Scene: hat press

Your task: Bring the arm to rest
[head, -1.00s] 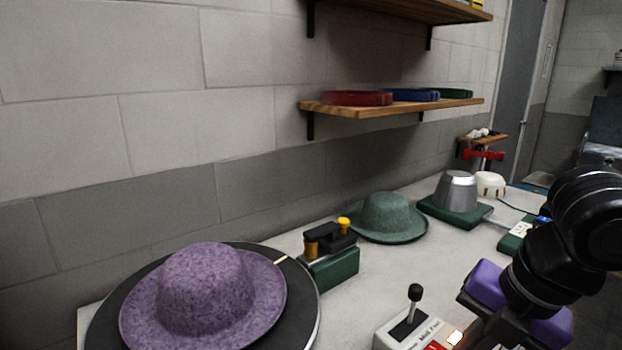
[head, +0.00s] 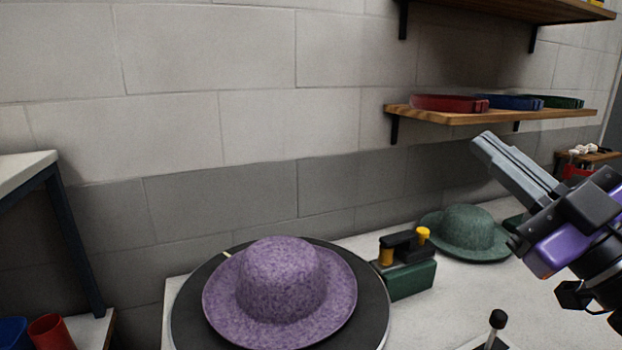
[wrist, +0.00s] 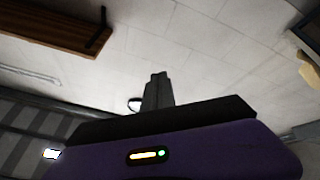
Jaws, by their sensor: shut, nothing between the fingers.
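My gripper (head: 484,145) is raised at the right of the head view, its grey fingers together and pointing up and left. Nothing is between them. It is above the bench, in front of the wall and left of the small wooden ledge. In the wrist view the shut fingers (wrist: 157,90) stand up past the purple wrist body, against the pale ceiling and wall.
A purple hat (head: 280,285) lies on a round dark plate (head: 190,310). A green hat (head: 468,230) sits behind the lever (head: 497,320), beside a green block with yellow knobs (head: 408,280). A shelf (head: 470,118) holds coloured bands close to my gripper.

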